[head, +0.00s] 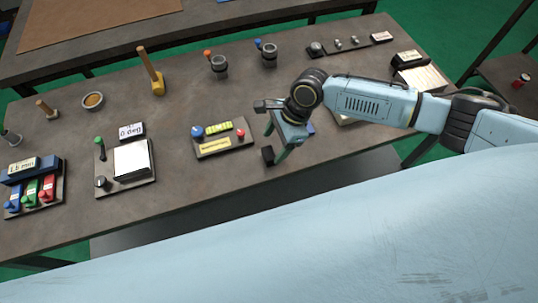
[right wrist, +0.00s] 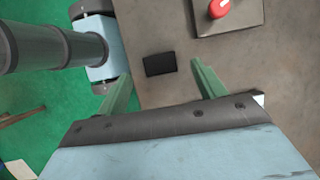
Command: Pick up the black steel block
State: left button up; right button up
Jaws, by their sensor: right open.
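The black steel block (head: 267,155) lies on the brown table near its front edge, in the middle of the head view. In the right wrist view, the black block (right wrist: 160,63) shows between the two green fingers, just beyond their tips. My right gripper (head: 276,146) points down beside the block, close to it. It is open and empty, and its fingers (right wrist: 161,70) are spread wider than the block. I cannot tell how high the tips are above the table. My left gripper is not in view.
A small panel with a yellow label and a red knob (head: 225,145) stands just left of the block; its red knob (right wrist: 219,8) shows in the right wrist view. The table's front edge is close to the block. A board with a white plate (head: 132,160) lies farther left.

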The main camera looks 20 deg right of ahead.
aim_at(269, 152)
jog(key=b+x, duration=0.1)
jog(key=x, duration=0.4)
jog(key=shift+d+f, duration=0.1)
jog(key=shift+f, duration=0.05)
jog(key=shift+c, duration=0.3)
jog(key=c, duration=1.3)
